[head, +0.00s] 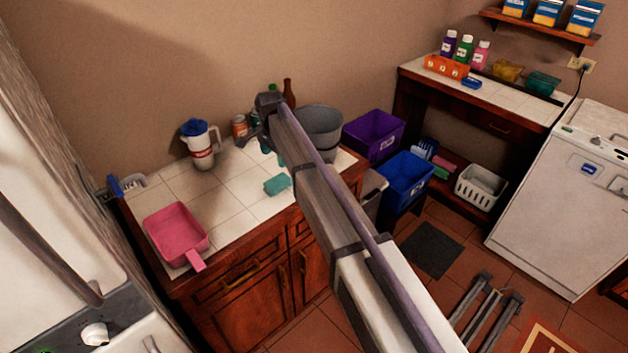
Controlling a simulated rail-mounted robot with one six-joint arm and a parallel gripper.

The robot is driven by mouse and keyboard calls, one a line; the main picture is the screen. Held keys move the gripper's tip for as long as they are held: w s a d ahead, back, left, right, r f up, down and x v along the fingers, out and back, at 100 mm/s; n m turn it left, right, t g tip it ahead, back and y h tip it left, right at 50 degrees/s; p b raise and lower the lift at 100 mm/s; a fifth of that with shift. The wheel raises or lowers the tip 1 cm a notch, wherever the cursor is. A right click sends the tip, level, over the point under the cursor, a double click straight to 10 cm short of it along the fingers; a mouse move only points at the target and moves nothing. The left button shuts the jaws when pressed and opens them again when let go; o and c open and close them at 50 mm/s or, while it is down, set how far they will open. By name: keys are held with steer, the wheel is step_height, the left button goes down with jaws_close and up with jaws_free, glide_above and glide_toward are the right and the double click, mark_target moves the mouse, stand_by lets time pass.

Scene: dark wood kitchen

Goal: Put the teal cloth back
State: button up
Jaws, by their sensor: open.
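A small teal block-like piece (277,185), perhaps the folded teal cloth, lies on the white tiled counter (235,180) at the left. Another teal item (543,83) sits at the right end of a dark tray on the far right counter; I cannot tell whether it is a cloth or a tub. My gripper (262,137) is at the far end of my arm, above the back of the left counter, apart from the teal piece in front. It is open. Its fingers are small and mostly hidden, and the teal bits beside it are unclear.
A pink dustpan (176,234), a jug (200,145) and a grey bucket (320,128) stand on the left counter. Purple (374,134) and blue (405,180) bins stand to its right. The right counter holds bottles (464,48), an orange box (446,67) and a yellow item (508,70).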

steer(key=s+d+n, duration=0.5)
steer(key=s+d, duration=0.6)
steer(key=s, duration=0.5)
steer(key=s+d+n, duration=0.5)
steer(key=s+d, duration=0.6)
steer(key=s, duration=0.6)
steer(key=shift+d, duration=0.4)
steer(key=shift+s, duration=0.1)
